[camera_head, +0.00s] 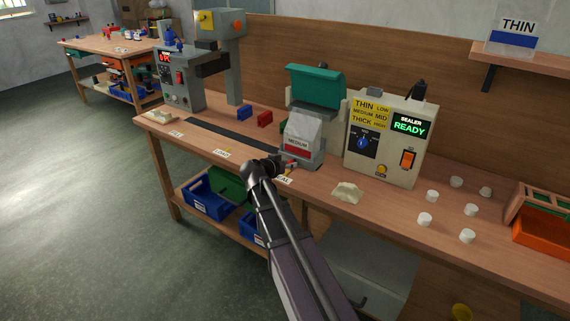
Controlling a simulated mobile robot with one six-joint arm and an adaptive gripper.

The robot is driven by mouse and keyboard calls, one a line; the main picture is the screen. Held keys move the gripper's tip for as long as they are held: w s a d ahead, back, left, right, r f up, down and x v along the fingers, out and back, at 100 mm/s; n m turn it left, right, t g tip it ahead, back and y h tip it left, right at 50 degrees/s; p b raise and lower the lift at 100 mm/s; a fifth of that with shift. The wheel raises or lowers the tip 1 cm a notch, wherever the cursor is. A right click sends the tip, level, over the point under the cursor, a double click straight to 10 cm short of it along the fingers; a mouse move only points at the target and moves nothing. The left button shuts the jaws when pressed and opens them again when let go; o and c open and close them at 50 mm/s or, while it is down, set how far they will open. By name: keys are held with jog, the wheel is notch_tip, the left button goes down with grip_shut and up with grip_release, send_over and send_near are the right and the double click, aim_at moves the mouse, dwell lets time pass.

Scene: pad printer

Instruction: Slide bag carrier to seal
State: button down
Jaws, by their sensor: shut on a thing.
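The grey bag carrier (314,160) stands on the bench at the right end of a dark rail (225,133), by the SEAL label (284,180). A whitish bag (303,129) with a red MEDIUM band stands upright in it. The sealer's teal jaw (314,84) is raised above and behind the bag. The sealer box (389,138) reads READY in green. Its blue knob sits beside a yellow THIN, MEDIUM, THICK chart. My gripper (288,164) is at the carrier's front and shut on its small red handle; my wrist partly hides the grip.
A grey pad printer (189,75) stands at the rail's left end. Red (265,118) and blue (244,113) blocks lie behind the rail. A crumpled pale piece (346,192) and several white caps (431,196) lie at right. A bag marked THIN (515,27) stands on the shelf.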

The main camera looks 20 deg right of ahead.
jog(key=shift+s+d, duration=0.2)
jog(key=shift+s, duration=0.05)
jog(key=shift+c, duration=1.9)
grip_release()
jog(key=shift+w+a, duration=0.1)
jog(key=shift+w, duration=0.05)
